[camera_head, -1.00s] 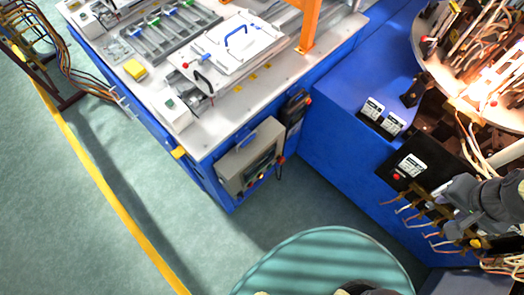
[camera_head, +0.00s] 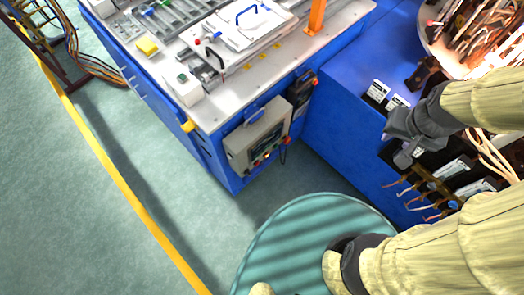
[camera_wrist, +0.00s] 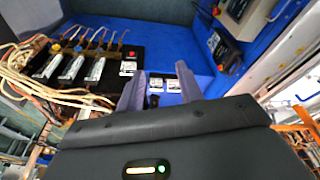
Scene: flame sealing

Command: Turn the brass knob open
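My gripper (camera_head: 397,143) is over the right end of the blue bench in the head view. In the wrist view its two fingers (camera_wrist: 160,88) are apart with nothing between them. A row of small brass-coloured valve fittings (camera_wrist: 97,47) with thin hoses lines the edge of a black panel, left of the fingers in the wrist view. The fittings also show below the gripper in the head view (camera_head: 422,188). One has a yellow top (camera_wrist: 56,47) and another a blue one (camera_wrist: 78,48). I cannot tell which is the brass knob. My gripper is apart from the row.
A black box with a white label and red button (camera_wrist: 128,67) sits beside labelled gauges (camera_wrist: 70,68). Two small labelled black units stand on the blue bench (camera_head: 340,75). Pale cables and a round rack of glowing tubes (camera_head: 470,35) crowd the right.

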